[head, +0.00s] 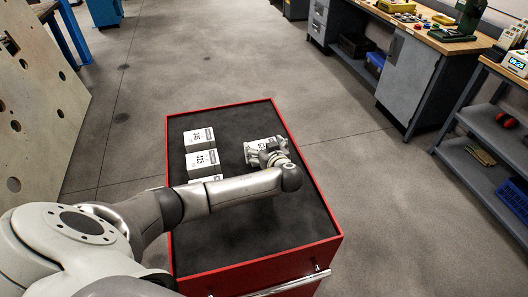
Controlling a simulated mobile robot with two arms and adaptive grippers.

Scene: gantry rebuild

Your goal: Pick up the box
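My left gripper (266,155) is over the right part of the red cart's dark top, pointing away from me. It is at a white box (259,143) with dark print and covers part of it. I cannot tell whether the fingers are around the box or only beside or above it, or whether it is open or shut. Two more white boxes with printed labels lie to the left, one farther back (198,138) and one nearer (203,162). A third white box (206,179) in that row is mostly hidden behind my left arm. My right gripper is not in view.
The red cart (301,163) has a raised red rim and a metal handle at its front. A perforated light panel (40,110) stands at left. Workbenches (412,85) with tools and a shelf unit (489,150) stand at right. The floor around the cart is clear.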

